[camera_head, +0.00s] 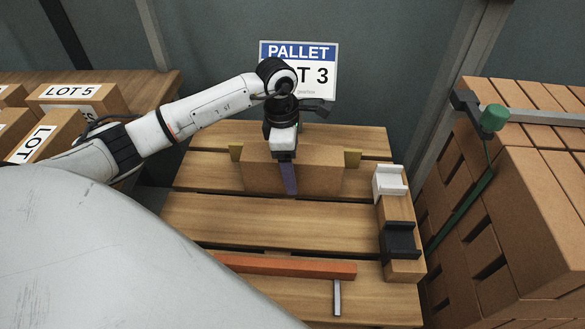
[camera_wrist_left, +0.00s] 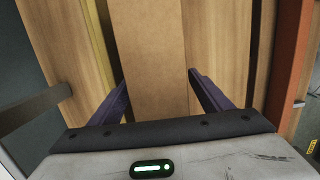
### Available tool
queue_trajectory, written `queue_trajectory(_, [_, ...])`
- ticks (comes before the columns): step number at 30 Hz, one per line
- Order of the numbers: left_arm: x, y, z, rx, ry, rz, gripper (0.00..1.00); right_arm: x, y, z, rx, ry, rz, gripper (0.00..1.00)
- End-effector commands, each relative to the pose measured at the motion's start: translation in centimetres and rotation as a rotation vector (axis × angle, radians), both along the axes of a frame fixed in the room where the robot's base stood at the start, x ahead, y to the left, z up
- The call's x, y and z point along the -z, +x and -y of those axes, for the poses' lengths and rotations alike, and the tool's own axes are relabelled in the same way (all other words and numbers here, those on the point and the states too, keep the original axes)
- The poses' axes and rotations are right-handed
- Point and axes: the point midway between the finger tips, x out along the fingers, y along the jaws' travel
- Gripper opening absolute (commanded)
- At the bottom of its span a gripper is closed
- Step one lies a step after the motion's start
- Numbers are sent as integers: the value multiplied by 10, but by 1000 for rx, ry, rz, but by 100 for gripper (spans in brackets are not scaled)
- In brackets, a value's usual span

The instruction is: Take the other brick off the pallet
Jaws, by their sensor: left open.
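One brown brick (camera_head: 322,177) stands at the back of the wooden pallet (camera_head: 250,219), between two yellow brackets. My left gripper (camera_head: 287,168) points down over it. One purple finger shows in front of the brick's near face, and the other is hidden behind it in the head view. In the left wrist view both fingers of the left gripper (camera_wrist_left: 157,80) are apart, one on each side of the brick (camera_wrist_left: 150,45). A gap shows beside at least one finger, and whether either touches is unclear. My right gripper is out of view.
An orange-red bar (camera_head: 285,265) and a small metal piece (camera_head: 337,298) lie at the pallet's front. A wooden block with white (camera_head: 390,182) and black (camera_head: 400,240) holders stands on the right. Stacked bricks (camera_head: 530,200) rise at right; LOT 5 boxes (camera_head: 75,97) sit at left.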

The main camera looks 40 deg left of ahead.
Motion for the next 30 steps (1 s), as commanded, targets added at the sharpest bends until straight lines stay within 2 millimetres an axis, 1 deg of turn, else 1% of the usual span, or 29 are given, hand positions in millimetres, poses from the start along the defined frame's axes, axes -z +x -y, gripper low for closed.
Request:
queue_trajectory(2, [0, 0, 0, 0, 0, 0, 72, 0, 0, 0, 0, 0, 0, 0])
queue_trajectory(3, [0, 0, 0, 0, 0, 0, 70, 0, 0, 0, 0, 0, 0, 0])
queue_trajectory(8, [0, 0, 0, 0, 0, 0, 43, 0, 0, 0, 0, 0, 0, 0])
queue_trajectory(15, [-1, 0, 0, 0, 0, 0, 3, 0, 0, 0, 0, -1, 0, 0])
queue_trajectory(16, [-1, 0, 0, 0, 0, 0, 0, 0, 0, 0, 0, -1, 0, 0])
queue_trajectory(26, [-6, 2, 0, -1, -2, 8, 0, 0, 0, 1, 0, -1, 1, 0])
queue_trajectory(30, [-19, 3, 0, -1, -2, 12, 0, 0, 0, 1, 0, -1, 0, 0])
